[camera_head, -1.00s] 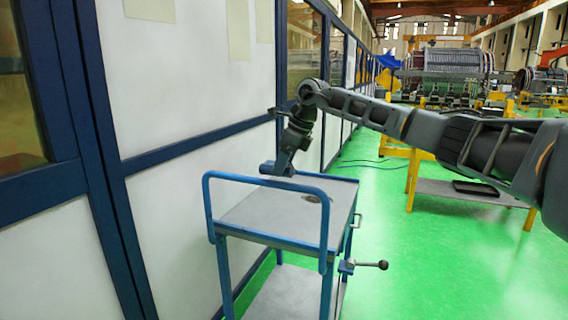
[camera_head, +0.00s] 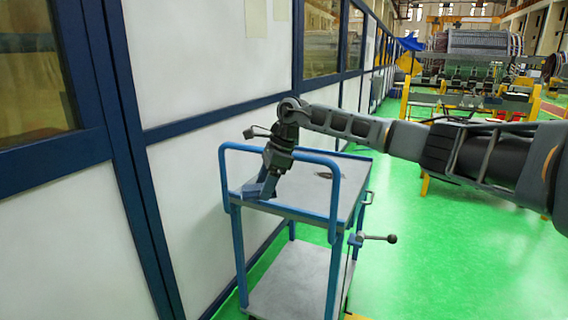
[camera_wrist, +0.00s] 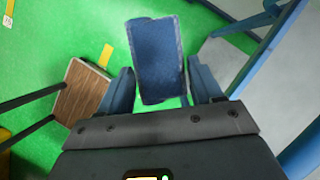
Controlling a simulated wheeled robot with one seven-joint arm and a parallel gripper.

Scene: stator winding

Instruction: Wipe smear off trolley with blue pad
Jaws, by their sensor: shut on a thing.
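The blue trolley (camera_head: 310,197) stands beside the wall panels, with a grey top and a raised blue handle rail. A dark smear (camera_head: 326,175) lies on the top towards its far right part. My gripper (camera_head: 260,190) is low at the left end of the trolley top, behind the rail, away from the smear. In the wrist view my gripper (camera_wrist: 160,88) is shut on the blue pad (camera_wrist: 158,58), which sits between its two fingers. The trolley also shows at the right of the wrist view (camera_wrist: 285,75). I cannot tell whether the pad touches the trolley.
A white wall with dark blue frames (camera_head: 205,190) runs close along the trolley's left side. A lever with a black knob (camera_head: 391,238) sticks out at its right. A brown board (camera_wrist: 82,92) shows in the wrist view. Green floor (camera_head: 430,265) is open to the right.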

